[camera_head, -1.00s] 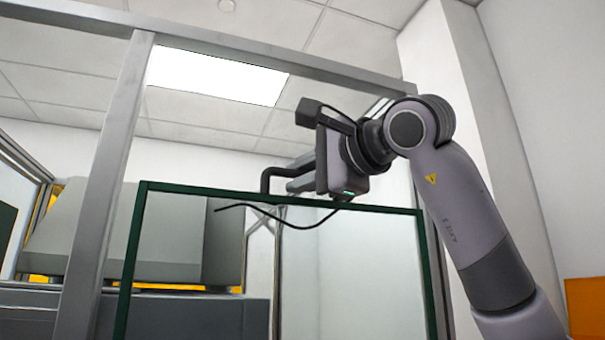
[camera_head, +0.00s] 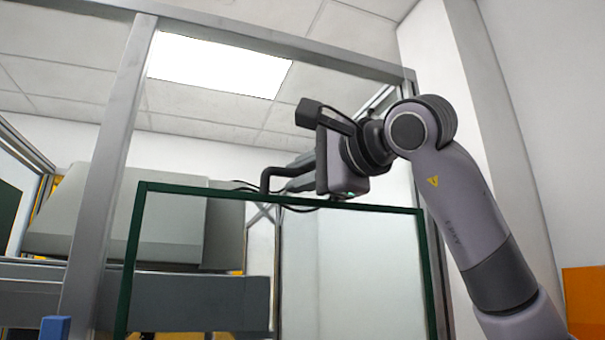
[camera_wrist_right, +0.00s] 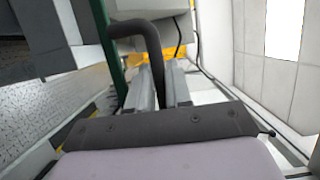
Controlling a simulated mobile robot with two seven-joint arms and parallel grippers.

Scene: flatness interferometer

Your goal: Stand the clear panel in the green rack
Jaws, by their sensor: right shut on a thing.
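The clear panel (camera_head: 330,265) stands upright in front of me in the head view, framed by dark green edges. Its lower edge is below the picture. My right gripper (camera_head: 292,184) is at its top edge, shut on it. In the right wrist view, the two grey fingers (camera_wrist_right: 162,85) point away beside a dark green edge of the panel (camera_wrist_right: 108,50); the exact contact is hard to see. I cannot make out the green rack in either view. My left gripper is not in view.
A metal frame post (camera_head: 110,170) and top beam (camera_head: 270,43) stand behind the panel. Beyond is a large grey machine (camera_head: 70,215). A blue block (camera_head: 55,328) shows at bottom left, an orange panel (camera_head: 585,300) at right. A white wall is close on the right.

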